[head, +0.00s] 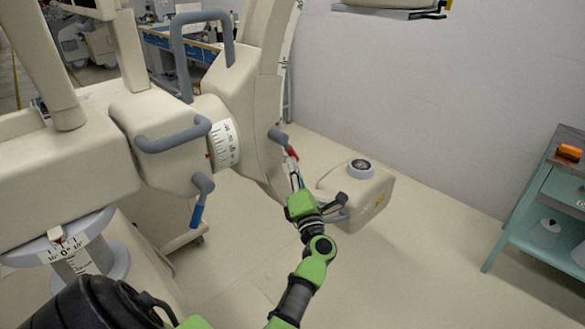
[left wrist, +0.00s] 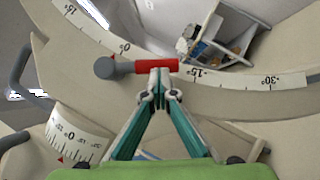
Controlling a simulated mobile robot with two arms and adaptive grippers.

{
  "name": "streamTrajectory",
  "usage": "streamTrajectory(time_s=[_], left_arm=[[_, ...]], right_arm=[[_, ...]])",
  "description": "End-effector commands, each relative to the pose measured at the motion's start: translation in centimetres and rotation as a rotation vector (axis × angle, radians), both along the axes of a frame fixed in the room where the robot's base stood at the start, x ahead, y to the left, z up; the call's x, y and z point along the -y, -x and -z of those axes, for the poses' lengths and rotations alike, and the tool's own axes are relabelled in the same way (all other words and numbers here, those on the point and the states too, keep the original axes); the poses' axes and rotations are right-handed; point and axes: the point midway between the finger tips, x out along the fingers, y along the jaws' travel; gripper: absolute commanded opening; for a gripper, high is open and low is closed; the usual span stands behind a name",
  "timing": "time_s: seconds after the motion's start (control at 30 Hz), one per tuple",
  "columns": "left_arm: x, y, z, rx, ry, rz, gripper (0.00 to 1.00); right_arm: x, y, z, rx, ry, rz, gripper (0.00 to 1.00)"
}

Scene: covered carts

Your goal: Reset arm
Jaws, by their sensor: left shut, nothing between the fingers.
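The beige C-arm machine (head: 150,125) fills the left and middle of the head view. A lever with a red handle (head: 292,153) juts from its curved arm. In the left wrist view the same red handle (left wrist: 142,67) lies level across the middle, with a grey knob (left wrist: 106,67) at its left end. My left gripper (head: 294,172) is just below the red handle. In the left wrist view its fingertips (left wrist: 160,76) are closed together at the handle's lower right edge, with nothing between them. I cannot tell whether they touch it. My right gripper is not in view.
A beige housing (head: 362,195) of the machine hangs low right of my left gripper. A blue-tipped lever (head: 199,205) and grey handles (head: 172,139) jut out at left. A green cart (head: 540,195) with an orange item (head: 570,152) stands far right. Floor between is clear.

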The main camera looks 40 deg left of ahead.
Motion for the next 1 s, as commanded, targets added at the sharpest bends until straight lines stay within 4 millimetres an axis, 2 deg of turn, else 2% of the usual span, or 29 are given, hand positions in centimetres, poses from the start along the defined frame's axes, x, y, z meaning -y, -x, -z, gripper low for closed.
streamTrajectory(time_s=[0.07,0.4,0.6,0.8,0.87,0.93,1.0], left_arm=[[0.5,0.3,-0.2,0.006,-0.003,0.0,0.0],[4.9,3.3,1.7,0.0,0.001,0.002,0.0],[5.9,4.1,2.1,0.002,0.001,0.001,0.0],[6.2,3.9,2.4,-0.013,-0.008,0.008,0.0],[6.8,3.4,3.2,-0.051,-0.031,0.027,0.0],[8.1,2.5,5.0,-0.13,-0.08,0.069,0.0],[10.0,1.3,7.7,-0.245,-0.151,0.134,0.0]], right_arm=[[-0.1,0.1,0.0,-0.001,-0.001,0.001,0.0],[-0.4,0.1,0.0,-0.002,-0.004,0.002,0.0],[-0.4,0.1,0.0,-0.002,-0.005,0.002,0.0],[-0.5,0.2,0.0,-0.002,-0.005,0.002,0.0],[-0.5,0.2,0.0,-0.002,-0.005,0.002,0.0],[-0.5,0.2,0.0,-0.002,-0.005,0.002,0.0],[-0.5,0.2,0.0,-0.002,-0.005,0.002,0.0]])
